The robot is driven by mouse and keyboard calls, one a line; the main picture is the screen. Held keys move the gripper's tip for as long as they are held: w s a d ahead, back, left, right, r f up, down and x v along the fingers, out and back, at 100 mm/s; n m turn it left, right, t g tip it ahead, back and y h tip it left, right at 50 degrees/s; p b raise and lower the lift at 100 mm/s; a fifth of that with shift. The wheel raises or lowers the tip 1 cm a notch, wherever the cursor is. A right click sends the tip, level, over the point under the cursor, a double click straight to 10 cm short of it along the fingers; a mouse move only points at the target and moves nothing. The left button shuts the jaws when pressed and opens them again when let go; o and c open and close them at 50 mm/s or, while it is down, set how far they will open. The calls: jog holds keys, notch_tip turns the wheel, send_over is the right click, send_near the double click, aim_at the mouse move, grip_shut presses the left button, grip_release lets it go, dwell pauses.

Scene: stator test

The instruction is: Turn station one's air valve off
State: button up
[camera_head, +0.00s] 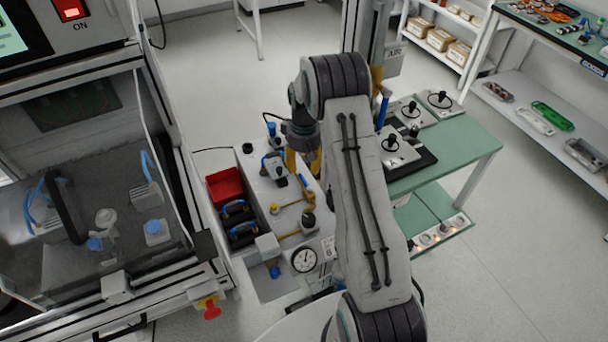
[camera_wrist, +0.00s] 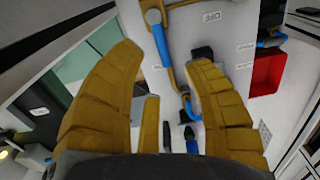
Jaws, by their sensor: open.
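My gripper (camera_head: 303,163) points down over a white bench unit (camera_head: 262,205), with its yellow fingers partly behind my arm in the head view. In the wrist view my gripper (camera_wrist: 163,58) is open, with nothing held between its fingers. A blue lever (camera_wrist: 160,42) with a grey round end runs down the picture between the fingertips. Whether the fingers touch it I cannot tell. A label reading OFF (camera_wrist: 210,17) is upside down on the white panel right of it. Other small labels are too blurred to read. Which fitting is station one's air valve is not clear.
A post with an AIR sign (camera_head: 393,58) and a green table with joystick boxes (camera_head: 440,150) stand right.

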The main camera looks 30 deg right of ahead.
aim_at(304, 181)
jog(key=shift+f+p, duration=0.3)
jog(key=shift+f, duration=2.3)
grip_shut()
